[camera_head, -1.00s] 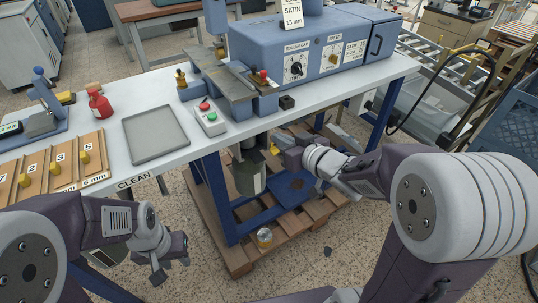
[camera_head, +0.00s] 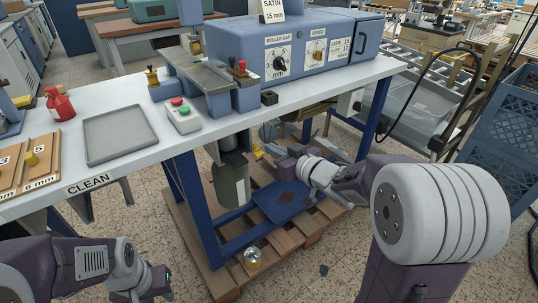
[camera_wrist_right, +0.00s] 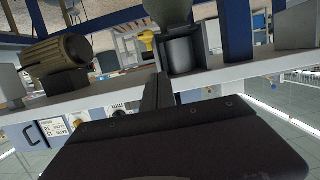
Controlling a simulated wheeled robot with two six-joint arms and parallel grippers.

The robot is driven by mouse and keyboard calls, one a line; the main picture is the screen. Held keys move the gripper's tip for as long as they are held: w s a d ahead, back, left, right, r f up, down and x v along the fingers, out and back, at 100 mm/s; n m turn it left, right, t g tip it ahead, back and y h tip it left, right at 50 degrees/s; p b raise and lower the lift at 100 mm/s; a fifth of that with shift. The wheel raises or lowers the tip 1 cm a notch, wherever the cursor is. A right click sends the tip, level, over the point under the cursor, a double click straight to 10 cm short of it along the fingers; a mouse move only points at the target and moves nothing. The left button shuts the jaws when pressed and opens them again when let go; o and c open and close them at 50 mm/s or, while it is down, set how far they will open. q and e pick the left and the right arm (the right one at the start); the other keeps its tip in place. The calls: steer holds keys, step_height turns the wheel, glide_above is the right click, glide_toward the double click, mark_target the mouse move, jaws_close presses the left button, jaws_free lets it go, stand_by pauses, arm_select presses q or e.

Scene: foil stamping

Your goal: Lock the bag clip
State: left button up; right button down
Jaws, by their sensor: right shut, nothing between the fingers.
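A grey-green bag (camera_head: 231,182) hangs under the worktable from a dark spout (camera_head: 229,144). A small yellow piece (camera_head: 258,152) shows beside the bag's neck and may be the clip's lever. The right wrist view is upside down; there a yellow part (camera_wrist_right: 147,38) sits beside a grey cylinder (camera_wrist_right: 181,55), with the bag (camera_wrist_right: 166,9) at the top edge. My right gripper (camera_head: 268,149) is under the table, right of the bag's neck; its shut, empty fingers (camera_wrist_right: 158,92) point towards the neck. Whether they touch the yellow part is unclear. My left gripper (camera_head: 148,286) hangs low at left, its opening unclear.
The white worktable (camera_head: 205,148) above carries a blue machine (camera_head: 300,50), a button box (camera_head: 183,115) and a grey tray (camera_head: 118,134). A blue table leg (camera_head: 190,210) stands left of the bag. A pallet (camera_head: 215,262) with a small can (camera_head: 252,258) lies below.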

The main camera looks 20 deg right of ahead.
steer(key=b, duration=0.2)
glide_above(258, 154)
steer(key=s, duration=0.2)
step_height(258, 154, down, 2)
step_height(258, 154, down, 3)
steer(key=shift+a+f+b, duration=0.1)
steer(key=shift+b, duration=1.05)
steer(key=shift+f+b, duration=0.3)
steer(key=shift+f, duration=0.2)
steer(key=shift+a+n+b, duration=0.1)
steer(key=shift+n+b, duration=0.2)
steer(key=shift+b, duration=0.15)
steer(key=shift+f+h+b, duration=0.1)
steer(key=shift+h+b, duration=0.2)
